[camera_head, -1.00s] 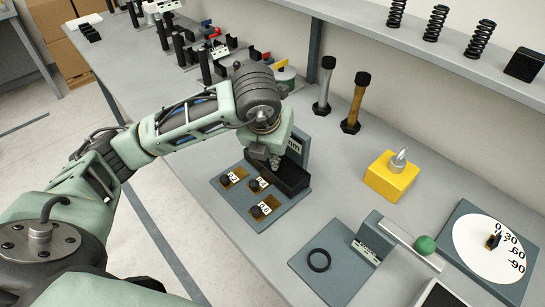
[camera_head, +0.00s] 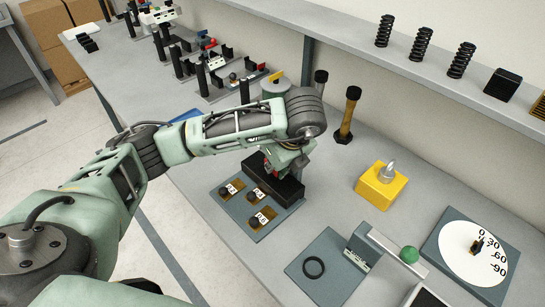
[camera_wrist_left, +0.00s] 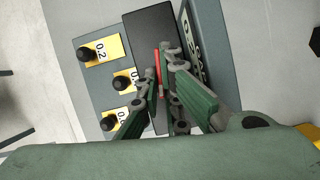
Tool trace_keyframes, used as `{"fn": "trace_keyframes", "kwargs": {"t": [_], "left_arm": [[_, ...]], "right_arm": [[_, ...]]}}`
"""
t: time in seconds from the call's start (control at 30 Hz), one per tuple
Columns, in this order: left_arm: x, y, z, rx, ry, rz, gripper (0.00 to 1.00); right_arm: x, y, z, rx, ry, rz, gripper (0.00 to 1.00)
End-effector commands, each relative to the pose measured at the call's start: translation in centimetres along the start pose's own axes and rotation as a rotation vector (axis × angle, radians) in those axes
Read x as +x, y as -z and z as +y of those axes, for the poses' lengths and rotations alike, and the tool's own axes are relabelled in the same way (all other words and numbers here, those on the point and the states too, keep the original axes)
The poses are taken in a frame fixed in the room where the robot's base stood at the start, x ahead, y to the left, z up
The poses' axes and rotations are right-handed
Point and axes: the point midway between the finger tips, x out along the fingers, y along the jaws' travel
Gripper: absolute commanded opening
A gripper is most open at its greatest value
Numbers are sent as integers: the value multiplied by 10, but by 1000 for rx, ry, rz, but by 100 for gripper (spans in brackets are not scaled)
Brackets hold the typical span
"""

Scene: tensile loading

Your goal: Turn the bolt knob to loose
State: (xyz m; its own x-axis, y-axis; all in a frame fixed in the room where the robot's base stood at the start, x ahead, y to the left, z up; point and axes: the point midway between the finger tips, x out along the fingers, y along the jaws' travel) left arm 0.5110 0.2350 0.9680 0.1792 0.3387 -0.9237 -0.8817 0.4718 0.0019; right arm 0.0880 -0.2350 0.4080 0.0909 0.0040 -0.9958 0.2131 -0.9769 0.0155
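My left gripper (camera_head: 272,168) is over the black block (camera_head: 283,190) of a grey fixture, its fingers pointing down. In the left wrist view the fingertips (camera_wrist_left: 163,78) are close together, with a narrow red piece (camera_wrist_left: 157,70) between or just behind them. I cannot tell whether they touch it. The fixture's plate (camera_head: 264,233) carries several small black knobs (camera_head: 253,222) beside yellow labels; one reads 0.2 in the left wrist view (camera_wrist_left: 102,48). An upright panel with partly hidden lettering (camera_wrist_left: 192,62) stands beside the block. I cannot tell which part is the bolt knob. My right gripper is not in view.
A yellow block with a metal top (camera_head: 381,187) stands to the right. A plate with a black ring (camera_head: 313,267), a lever with a green ball (camera_head: 409,255) and a white dial (camera_head: 460,250) are nearer. A shelf with springs (camera_head: 421,44) runs along the back.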

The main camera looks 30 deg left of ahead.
Motion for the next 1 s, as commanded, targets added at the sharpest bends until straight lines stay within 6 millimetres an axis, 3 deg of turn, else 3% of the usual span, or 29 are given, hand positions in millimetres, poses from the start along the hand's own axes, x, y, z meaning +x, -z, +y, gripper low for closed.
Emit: {"fn": "trace_keyframes", "kwargs": {"t": [0.3, 0.9, 1.0], "left_arm": [[-3, -3, -3, -131, -47, -2, 0], [-2, -2, -4, -165, -59, -2, 0], [-2, -2, -3, -164, -59, -1, 13]], "right_arm": [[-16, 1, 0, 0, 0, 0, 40], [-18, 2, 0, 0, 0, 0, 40], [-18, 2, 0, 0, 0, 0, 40]]}}
